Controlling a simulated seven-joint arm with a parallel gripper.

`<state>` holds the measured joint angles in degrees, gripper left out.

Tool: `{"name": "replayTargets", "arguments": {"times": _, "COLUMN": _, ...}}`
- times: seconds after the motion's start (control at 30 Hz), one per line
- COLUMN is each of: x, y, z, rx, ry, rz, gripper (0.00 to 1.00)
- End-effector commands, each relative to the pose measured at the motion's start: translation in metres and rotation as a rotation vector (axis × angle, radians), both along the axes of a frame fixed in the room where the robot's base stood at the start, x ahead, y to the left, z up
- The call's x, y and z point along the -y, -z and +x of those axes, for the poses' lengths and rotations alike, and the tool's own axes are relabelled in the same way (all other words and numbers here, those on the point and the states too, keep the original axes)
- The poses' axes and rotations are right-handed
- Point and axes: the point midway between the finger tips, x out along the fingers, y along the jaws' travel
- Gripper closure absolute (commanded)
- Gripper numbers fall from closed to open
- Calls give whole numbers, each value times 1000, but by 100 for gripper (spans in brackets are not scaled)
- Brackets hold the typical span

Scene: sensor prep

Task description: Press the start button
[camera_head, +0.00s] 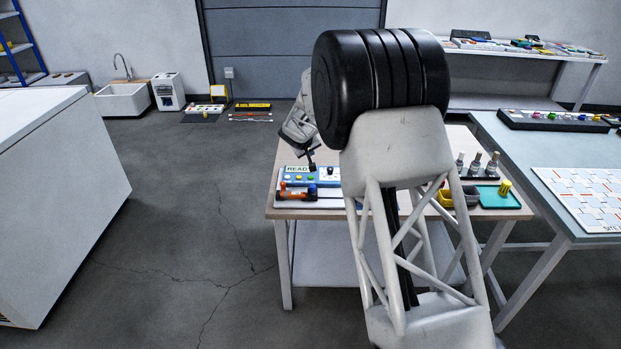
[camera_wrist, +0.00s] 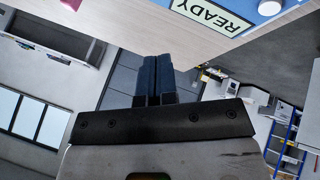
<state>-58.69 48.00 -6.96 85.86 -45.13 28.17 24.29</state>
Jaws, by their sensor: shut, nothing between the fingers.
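A blue and white panel (camera_head: 327,183) with a READY display (camera_head: 297,169) and a row of small coloured buttons (camera_head: 298,178) stands on the wooden table. I cannot tell which button is the start button; any label is too small to read. My gripper (camera_head: 312,167) hangs just above the panel, near the right end of the display, and looks apart from it. In the wrist view, my gripper (camera_wrist: 154,58) shows two dark blue fingers pressed together and empty. The READY display (camera_wrist: 213,14) lies at the top, upside down and beyond the fingertips.
On the table's right stand metal fittings (camera_head: 475,164), bins (camera_head: 445,197) and a teal tray (camera_head: 498,200). A grey-blue table (camera_head: 560,160) is beside it. Floor on the left is clear.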

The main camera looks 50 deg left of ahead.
Motion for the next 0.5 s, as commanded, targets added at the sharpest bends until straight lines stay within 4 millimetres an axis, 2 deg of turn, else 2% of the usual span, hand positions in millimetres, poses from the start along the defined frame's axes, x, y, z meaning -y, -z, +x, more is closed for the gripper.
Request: {"name": "replayTargets", "arguments": {"times": 0.5, "x": 0, "y": 51, "z": 0, "rx": -1, "ry": 0, "rz": 1, "gripper": 100}}
